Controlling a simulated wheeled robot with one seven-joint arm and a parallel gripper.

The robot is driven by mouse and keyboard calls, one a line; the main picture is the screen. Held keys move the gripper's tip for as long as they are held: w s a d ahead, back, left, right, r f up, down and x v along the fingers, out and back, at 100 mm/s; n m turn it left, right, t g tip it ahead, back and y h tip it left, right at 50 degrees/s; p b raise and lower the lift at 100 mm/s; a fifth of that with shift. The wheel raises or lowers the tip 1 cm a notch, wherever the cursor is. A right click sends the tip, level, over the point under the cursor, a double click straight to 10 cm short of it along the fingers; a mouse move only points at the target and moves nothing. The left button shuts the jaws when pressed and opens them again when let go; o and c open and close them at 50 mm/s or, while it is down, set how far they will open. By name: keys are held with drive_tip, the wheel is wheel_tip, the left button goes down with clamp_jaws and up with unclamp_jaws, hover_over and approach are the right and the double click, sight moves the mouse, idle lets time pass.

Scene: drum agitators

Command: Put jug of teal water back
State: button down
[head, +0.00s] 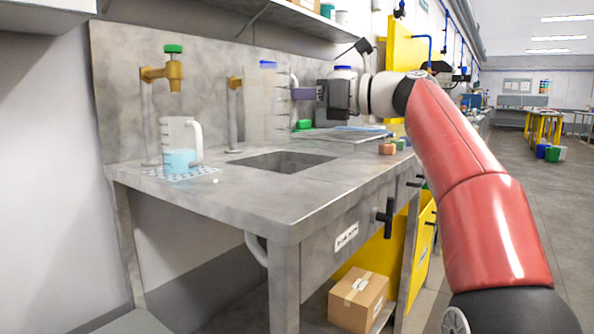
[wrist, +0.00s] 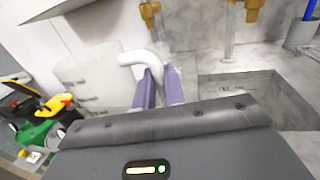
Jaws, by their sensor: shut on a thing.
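A clear jug (head: 181,160) with light teal-blue water and a white handle stands upright on a patterned mat (head: 205,175) at the left of the grey counter. My gripper (head: 296,94) is shut on the white handle (wrist: 138,59) of another see-through jug (head: 258,112), holding it above the sink area. In the wrist view the purple fingers (wrist: 160,88) close around that handle, and the pale jug body (wrist: 88,82) is to their left. I see no teal water in the held jug. Its lower part is hard to make out.
The sink basin (head: 282,161) is open in the counter (head: 240,205). A brass tap with a green knob (head: 170,72) rises behind the standing jug, and a second tap (head: 235,85) is near the held jug. Small blocks (head: 387,148) lie at the right. A cardboard box (head: 358,298) is below.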

wheel_tip(320, 180, down, 9)
drive_tip(key=b, duration=0.4)
drive_tip(key=c, duration=1.5)
unclamp_jaws()
drive_tip(key=shift+d, duration=0.1)
drive_tip(key=p+v, duration=0.1)
drive_tip(key=v, duration=1.1)
